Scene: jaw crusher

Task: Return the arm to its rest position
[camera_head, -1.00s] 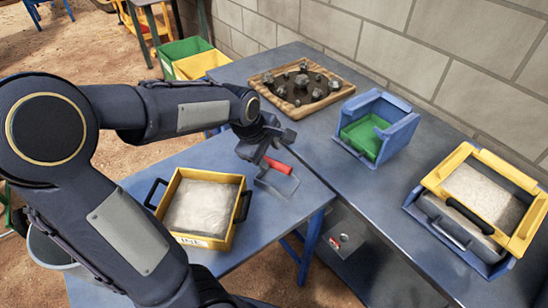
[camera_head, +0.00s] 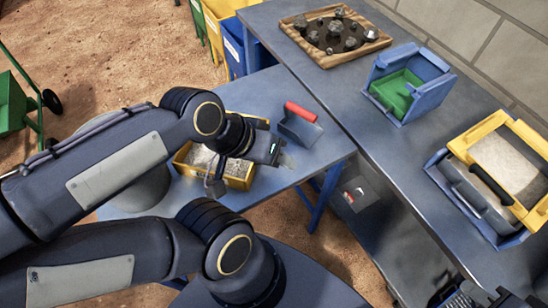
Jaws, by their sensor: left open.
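My left arm comes in from the left, bent, and its dark left gripper (camera_head: 245,170) is open above the yellow tray (camera_head: 238,184) of pale powder. The gripper hides part of the tray.
The long table (camera_head: 370,132) holds a wooden tray of dark rocks (camera_head: 335,35), a blue box with a green insert (camera_head: 408,85) and a yellow-framed container of pale material (camera_head: 500,165). Yellow and blue bins (camera_head: 228,35) stand behind. A green cart (camera_head: 18,105) stands at left.

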